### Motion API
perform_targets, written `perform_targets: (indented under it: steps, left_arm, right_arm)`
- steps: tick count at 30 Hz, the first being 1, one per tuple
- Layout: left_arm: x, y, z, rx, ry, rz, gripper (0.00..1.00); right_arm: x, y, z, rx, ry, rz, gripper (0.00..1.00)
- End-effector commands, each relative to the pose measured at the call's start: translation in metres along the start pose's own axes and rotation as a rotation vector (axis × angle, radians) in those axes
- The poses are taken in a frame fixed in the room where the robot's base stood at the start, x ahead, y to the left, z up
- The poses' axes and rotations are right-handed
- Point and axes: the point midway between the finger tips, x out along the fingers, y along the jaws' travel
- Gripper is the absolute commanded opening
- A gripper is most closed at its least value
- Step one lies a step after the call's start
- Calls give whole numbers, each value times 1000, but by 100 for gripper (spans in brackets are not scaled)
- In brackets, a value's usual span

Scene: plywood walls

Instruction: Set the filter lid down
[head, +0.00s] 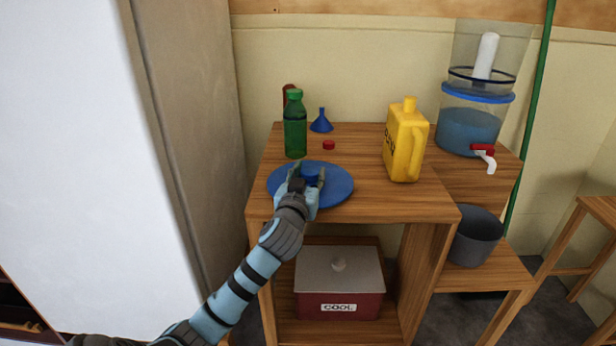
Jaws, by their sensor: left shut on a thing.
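The filter lid (337,187) is a round blue disc with a small blue knob in its middle. It is at the front left of the wooden table top and looks flat and level; I cannot tell whether it touches the wood. My left gripper (309,177) is shut on the lid's knob, reaching in from the front left. The water filter (468,122) stands at the back right, with a clear open upper part, a white filter candle (485,56) inside and a red and white tap. My right gripper is not in view.
A green bottle (295,128) stands just behind the lid, with a red cap (328,145) and blue funnel (321,122) nearby. A yellow jug (405,142) stands to the right. A grey bucket (475,237) is on the lower shelf, a red cooler (339,285) below.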

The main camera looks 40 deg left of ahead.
Motion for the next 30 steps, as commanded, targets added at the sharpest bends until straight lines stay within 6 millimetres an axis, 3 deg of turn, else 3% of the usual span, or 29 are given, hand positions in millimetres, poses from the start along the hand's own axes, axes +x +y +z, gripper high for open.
perform_targets:
  steps: [1,4,16,20,30]
  left_arm:
    - [0,0,2,0,-1,0,41]
    - [0,0,1,0,-1,0,57]
    - [0,0,-2,0,0,0,58]
    - [-18,0,-2,3,-3,1,58]
    - [-94,0,-3,0,-3,0,58]
  right_arm:
    - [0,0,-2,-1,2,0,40]
    - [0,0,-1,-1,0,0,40]
    - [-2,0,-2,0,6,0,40]
    - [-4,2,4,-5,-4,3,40]
    - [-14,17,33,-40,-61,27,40]
